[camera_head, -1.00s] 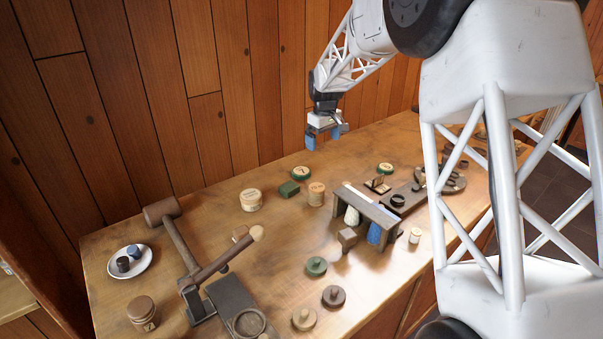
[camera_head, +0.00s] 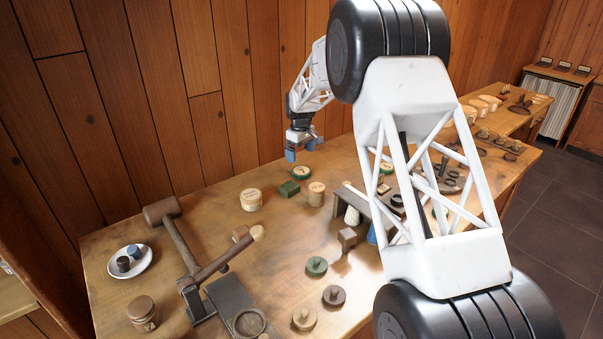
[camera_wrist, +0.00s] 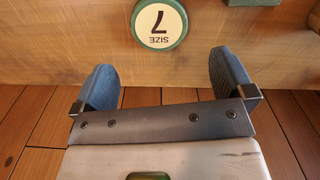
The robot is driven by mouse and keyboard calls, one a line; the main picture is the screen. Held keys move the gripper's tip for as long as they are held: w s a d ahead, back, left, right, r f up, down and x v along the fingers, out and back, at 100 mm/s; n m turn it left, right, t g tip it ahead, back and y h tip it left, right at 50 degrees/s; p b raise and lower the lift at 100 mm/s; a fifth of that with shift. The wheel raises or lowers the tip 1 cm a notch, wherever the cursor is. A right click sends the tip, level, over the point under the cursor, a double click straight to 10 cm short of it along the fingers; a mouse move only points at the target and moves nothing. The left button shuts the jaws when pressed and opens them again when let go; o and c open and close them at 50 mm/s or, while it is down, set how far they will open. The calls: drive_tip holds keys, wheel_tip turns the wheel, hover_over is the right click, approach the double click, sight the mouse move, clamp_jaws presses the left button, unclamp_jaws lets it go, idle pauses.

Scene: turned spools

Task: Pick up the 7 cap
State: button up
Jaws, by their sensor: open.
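The 7 cap (camera_wrist: 158,22) is a round cream disc with a green rim, marked "SIZE 7", at the top of the wrist view with its lettering upside down. In the head view, the green-rimmed cap (camera_head: 301,173) near the wall edge of the bench appears to be the same one. My gripper (camera_head: 303,150) hangs above and just behind it, near the wall. In the wrist view my gripper (camera_wrist: 165,72) has its two blue fingers wide apart with nothing between them. The cap lies ahead of the fingers, not touching them.
A green block (camera_head: 289,188) lies close beside the cap, and a tan cylinder (camera_head: 316,194) stands in front. A pale round box (camera_head: 251,200) is to the left. A rack (camera_head: 352,199) stands to the right, partly hidden by my arm. A wooden mallet (camera_head: 178,238) lies at left.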

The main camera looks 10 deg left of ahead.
sight(301, 170)
drive_tip(key=shift+f, duration=1.3)
drive_tip(key=shift+f, duration=2.6)
drive_tip(key=c, duration=0.8)
drive_tip(key=shift+w+r, duration=0.1)
drive_tip(key=shift+r, duration=0.05)
drive_tip(key=shift+c, duration=0.2)
wheel_tip(301, 170, up, 10)
